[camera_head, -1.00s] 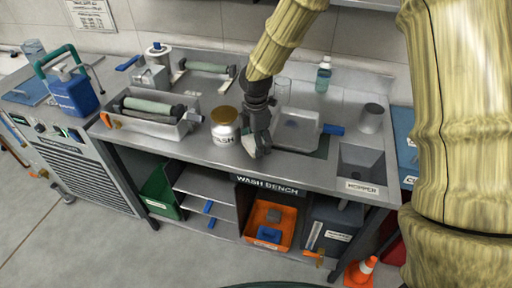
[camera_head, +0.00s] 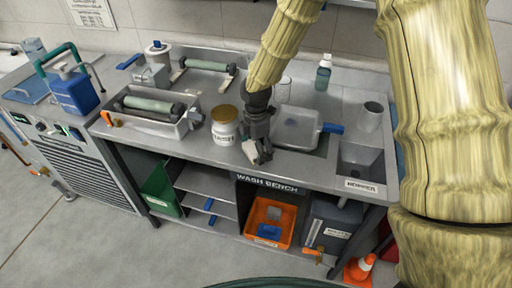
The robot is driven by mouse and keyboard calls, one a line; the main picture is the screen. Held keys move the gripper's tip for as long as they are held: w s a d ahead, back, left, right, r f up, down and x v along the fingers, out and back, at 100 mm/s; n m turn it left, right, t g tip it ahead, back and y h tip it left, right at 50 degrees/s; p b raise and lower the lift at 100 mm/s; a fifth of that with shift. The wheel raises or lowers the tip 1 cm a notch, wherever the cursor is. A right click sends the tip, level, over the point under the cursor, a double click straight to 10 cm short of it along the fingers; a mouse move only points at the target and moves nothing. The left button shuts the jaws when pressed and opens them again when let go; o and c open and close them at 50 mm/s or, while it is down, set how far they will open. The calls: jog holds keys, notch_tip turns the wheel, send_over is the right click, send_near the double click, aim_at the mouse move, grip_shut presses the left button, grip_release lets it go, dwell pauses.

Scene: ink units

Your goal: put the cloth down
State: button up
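My gripper (camera_head: 261,153) hangs down over the front of the wash bench (camera_head: 215,150), just right of the wash jar. A small pale grey-white piece, which looks like the cloth (camera_head: 250,151), is at its fingertips, and the fingers look closed on it. The cloth is small and partly hidden by the dark fingers. I cannot tell whether its lower edge touches the bench top.
The white wash jar (camera_head: 224,126) with a brown lid stands close on the left. A grey pan (camera_head: 295,127) with a blue handle lies to the right, before the hopper (camera_head: 361,165). A roller tray (camera_head: 150,119) stands further left. The bench's front edge is close below.

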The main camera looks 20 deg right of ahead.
notch_tip(320, 180, up, 12)
jog(key=b, duration=0.2)
dwell(0.7)
dwell(0.4)
